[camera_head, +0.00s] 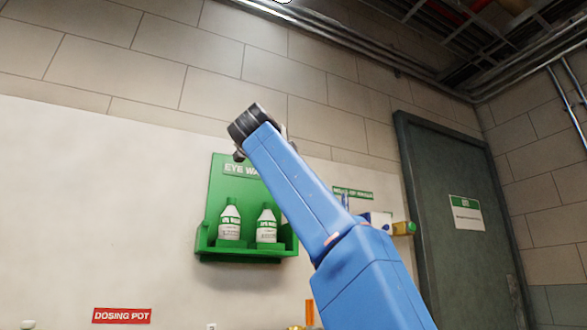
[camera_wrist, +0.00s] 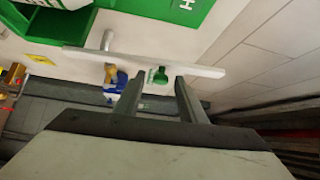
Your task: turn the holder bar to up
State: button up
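A pale, flat bar (camera_wrist: 85,54), which looks like the holder bar, runs across the wrist view, sloping slightly down to the right. A grey rod (camera_wrist: 108,40) meets it left of its middle. My gripper (camera_wrist: 160,80) is open, with two dark fingers apart and their tips close to the bar's lower edge in the picture. I cannot tell whether they touch it. Nothing is seen held between them. A green knob-like piece (camera_wrist: 159,76) shows between the fingertips. In the head view my blue arm hides the bar and most of my gripper.
A green eyewash board (camera_head: 230,188) with two white bottles (camera_head: 229,222) hangs on the wall beside my arm. A blue and yellow fitting (camera_wrist: 112,74) shows near the left finger. A dark door (camera_head: 440,160) stands to the right. A red dosing pot sign (camera_head: 122,315) is lower left.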

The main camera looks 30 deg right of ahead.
jog(key=shift+a, duration=0.1)
jog(key=v, duration=1.7)
dwell(0.4)
jog(key=shift+s, duration=0.15)
dwell(0.4)
